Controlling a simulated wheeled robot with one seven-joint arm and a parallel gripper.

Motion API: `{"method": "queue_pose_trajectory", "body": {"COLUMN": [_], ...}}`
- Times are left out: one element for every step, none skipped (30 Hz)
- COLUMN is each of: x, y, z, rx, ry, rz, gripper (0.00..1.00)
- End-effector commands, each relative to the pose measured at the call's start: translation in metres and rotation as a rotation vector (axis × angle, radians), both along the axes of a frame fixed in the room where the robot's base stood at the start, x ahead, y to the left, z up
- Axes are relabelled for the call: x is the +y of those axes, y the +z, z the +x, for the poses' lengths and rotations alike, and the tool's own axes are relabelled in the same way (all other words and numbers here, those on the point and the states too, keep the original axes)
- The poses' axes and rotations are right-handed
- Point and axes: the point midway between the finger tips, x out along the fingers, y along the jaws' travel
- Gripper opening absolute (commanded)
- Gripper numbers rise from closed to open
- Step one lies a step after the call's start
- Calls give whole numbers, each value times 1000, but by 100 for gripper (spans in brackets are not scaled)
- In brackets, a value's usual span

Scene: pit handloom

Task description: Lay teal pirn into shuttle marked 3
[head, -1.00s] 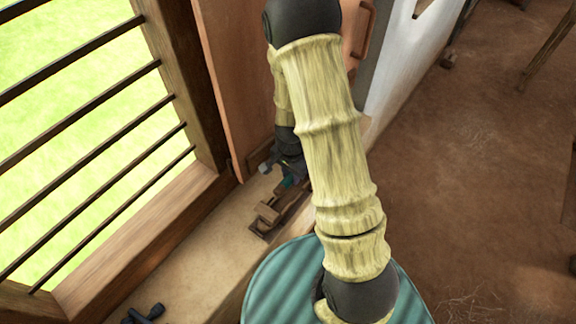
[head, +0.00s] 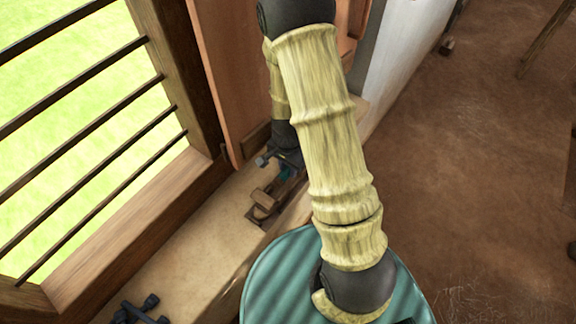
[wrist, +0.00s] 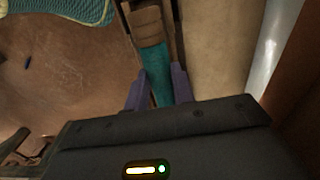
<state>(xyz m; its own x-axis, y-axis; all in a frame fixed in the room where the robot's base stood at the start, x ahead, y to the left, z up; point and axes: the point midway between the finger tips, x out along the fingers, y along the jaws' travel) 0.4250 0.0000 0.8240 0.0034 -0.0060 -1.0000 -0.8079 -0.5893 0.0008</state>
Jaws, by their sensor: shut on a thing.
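The teal pirn (wrist: 157,88) is between the two purple fingertips of my gripper (wrist: 159,90) in the wrist view. My gripper is shut on it. In the head view, my gripper (head: 282,163) is low over the window ledge, and only a small bit of teal (head: 287,173) shows beneath it. A brown wooden shuttle (head: 265,203) lies on the ledge under and just in front of my gripper. In the wrist view, dark wooden side walls (wrist: 177,22) run along the pirn's line. I cannot tell whether the pirn touches the shuttle's floor. No number is readable.
The pale ledge (head: 190,240) runs below a barred window (head: 90,130). A wooden shutter (head: 218,75) stands close behind my gripper. A dark knobbed object (head: 140,310) lies at the ledge's near end. A ribbed teal round surface (head: 275,280) is beside the ledge.

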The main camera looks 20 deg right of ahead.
Motion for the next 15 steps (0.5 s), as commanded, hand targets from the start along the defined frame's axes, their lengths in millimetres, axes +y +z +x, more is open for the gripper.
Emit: {"method": "queue_pose_trajectory", "body": {"x": [0,0,0,0,0,0,0,0,0,0,0,0,0,0,0], "y": [-8,-10,-14,-16,-18,-21,-23,-25,-28,-30,-31,-33,-34,-35,-35], "z": [0,0,0,0,0,0,0,0,0,0,0,0,0,0,0], "rx": [0,0,0,0,0,0,-1,-1,-1,-1,-1,-1,-1,-1,-1], "ry": [0,0,0,0,0,0,0,0,0,0,0,0,0,0,0], "rz": [0,0,0,0,0,0,0,0,0,0,0,0,0,0,0], "gripper": [2,2,2,2,2,2,2,2,2,2,2,2,2,2,2]}}
